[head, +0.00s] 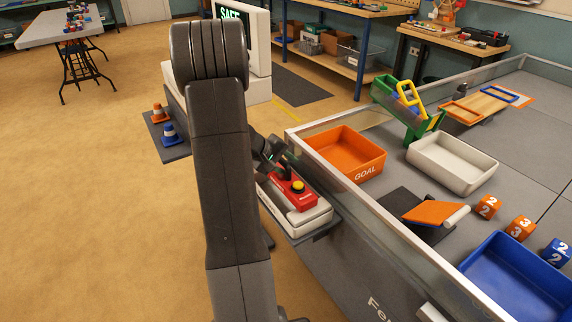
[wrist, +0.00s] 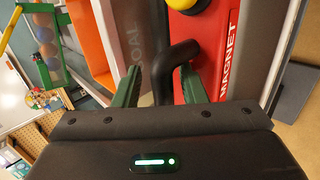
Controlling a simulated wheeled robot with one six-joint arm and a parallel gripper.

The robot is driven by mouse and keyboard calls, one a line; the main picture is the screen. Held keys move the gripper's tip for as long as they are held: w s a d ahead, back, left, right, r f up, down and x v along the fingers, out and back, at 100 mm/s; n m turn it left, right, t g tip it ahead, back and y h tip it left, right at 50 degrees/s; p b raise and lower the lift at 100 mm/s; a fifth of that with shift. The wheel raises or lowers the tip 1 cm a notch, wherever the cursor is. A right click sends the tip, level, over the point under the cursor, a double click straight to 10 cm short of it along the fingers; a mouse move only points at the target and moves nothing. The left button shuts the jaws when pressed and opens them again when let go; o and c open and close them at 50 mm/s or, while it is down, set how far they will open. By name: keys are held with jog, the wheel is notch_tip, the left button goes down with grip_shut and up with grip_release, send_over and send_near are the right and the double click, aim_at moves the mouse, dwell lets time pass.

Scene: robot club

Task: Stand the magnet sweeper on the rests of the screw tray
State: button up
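The magnet sweeper (head: 297,192) is a red block with a yellow knob and a black handle. It sits level over the pale screw tray (head: 309,221), on a dark shelf outside the field wall; the rests under it are hidden. In the wrist view the red sweeper body (wrist: 228,50), lettered MAGNET, fills the upper right, and the tray's grey rim (wrist: 288,55) shows beyond it. My gripper (head: 268,155) is at the handle's end of the sweeper. In the wrist view my gripper's green fingertips (wrist: 164,82) stand apart on either side of the black handle, with a gap visible at the left finger.
The clear field wall (head: 380,215) runs close beside the tray. Inside it are an orange GOAL bin (head: 343,154), a white bin (head: 452,163), a blue bin (head: 515,280) and an orange ramp (head: 434,213).

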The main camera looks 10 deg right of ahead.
jog(key=shift+s+f, duration=0.1)
jog(key=shift+f, duration=0.1)
jog(key=p+v, duration=0.1)
jog(key=v, duration=1.3)
jog(key=shift+p, duration=0.4)
jog(key=shift+d+r, duration=0.1)
jog(key=b+x, duration=0.1)
jog(key=x, duration=1.2)
jog(key=shift+d+f+b, duration=0.1)
jog(key=shift+f+b, duration=0.1)
jog(key=shift+b, duration=0.15)
